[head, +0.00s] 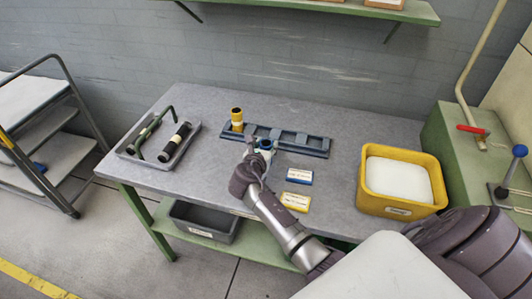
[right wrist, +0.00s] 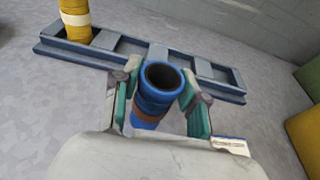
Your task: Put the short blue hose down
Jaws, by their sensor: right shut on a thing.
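The short blue hose (right wrist: 152,103) stands roughly upright between the green-padded fingers of my right gripper (right wrist: 160,92) in the right wrist view, its open black end up. In the head view, the blue hose (head: 266,144) and right gripper (head: 258,151) are at the front edge of the blue-grey rack (head: 320,153). The gripper is shut on the hose. The hose's lower end is hidden, so I cannot tell whether it touches anything. A yellow hose (head: 237,115) stands in the rack's left compartment; the compartments to its right look empty. My left gripper is not in view.
A blue label card (head: 299,176) and a yellow label card (head: 296,202) lie on the table (head: 215,100) right of my arm. A grey tray (head: 181,153) with dark parts is at left, a yellow bin (head: 385,207) at right.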

